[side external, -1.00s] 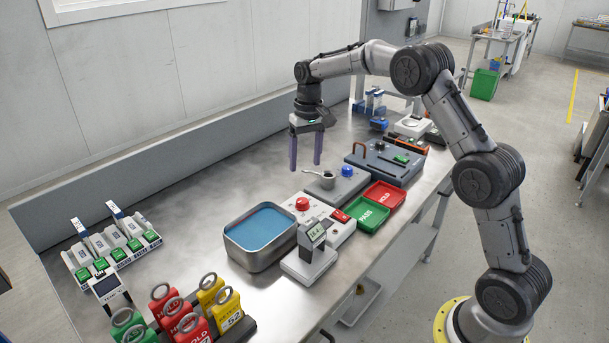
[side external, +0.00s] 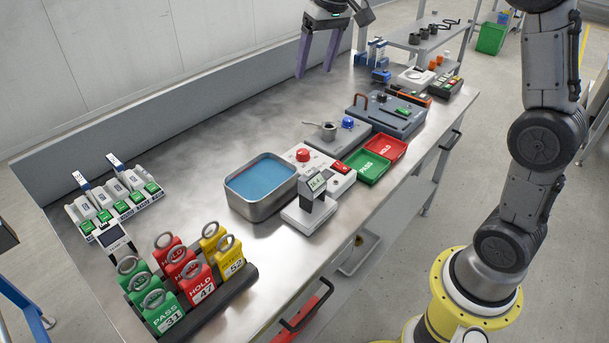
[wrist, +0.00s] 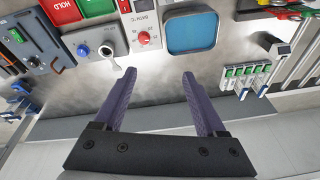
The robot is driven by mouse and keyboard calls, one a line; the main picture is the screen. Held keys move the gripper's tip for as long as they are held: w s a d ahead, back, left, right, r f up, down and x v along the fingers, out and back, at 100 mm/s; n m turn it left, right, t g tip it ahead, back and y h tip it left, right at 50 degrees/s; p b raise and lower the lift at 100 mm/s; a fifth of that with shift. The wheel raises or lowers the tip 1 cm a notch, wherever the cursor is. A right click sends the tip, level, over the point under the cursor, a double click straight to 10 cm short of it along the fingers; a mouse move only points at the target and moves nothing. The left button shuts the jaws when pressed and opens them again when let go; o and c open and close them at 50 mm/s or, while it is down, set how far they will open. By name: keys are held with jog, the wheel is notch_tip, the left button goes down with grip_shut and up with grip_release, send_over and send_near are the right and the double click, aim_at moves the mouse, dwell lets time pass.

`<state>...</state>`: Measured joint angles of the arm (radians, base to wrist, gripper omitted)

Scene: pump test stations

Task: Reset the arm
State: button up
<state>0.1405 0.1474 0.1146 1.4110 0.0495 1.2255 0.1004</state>
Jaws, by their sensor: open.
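My gripper (side external: 319,55) is at the top of the side external view, raised above the back part of the steel bench (side external: 225,140). Its two purple fingers are apart with nothing between them. In the wrist view my gripper (wrist: 153,95) also shows open and empty, its fingers over bare bench and the grey back ledge. Most of my upper arm is out of the side external frame.
A water bath (side external: 229,202) stands mid-bench, with a red-knob unit (side external: 316,160), green PASS tray (side external: 365,168) and red HOLD tray (side external: 387,150) nearby. Tagged holders (side external: 202,286) fill the front left. Pump stations (side external: 115,198) stand at the left. The bench's back left is clear.

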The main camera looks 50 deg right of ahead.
jog(key=s+a+r+t, duration=0.2)
jog(key=s+a+r, duration=0.15)
jog(key=s, duration=0.75)
jog(key=s+a+f+n, duration=0.1)
jog(key=s+f, duration=0.4)
jog(key=s, duration=0.3)
jog(key=s+f+n, duration=0.1)
jog(key=s+f, duration=0.4)
jog(key=s, duration=0.4)
jog(key=shift+a+n+t, duration=0.4)
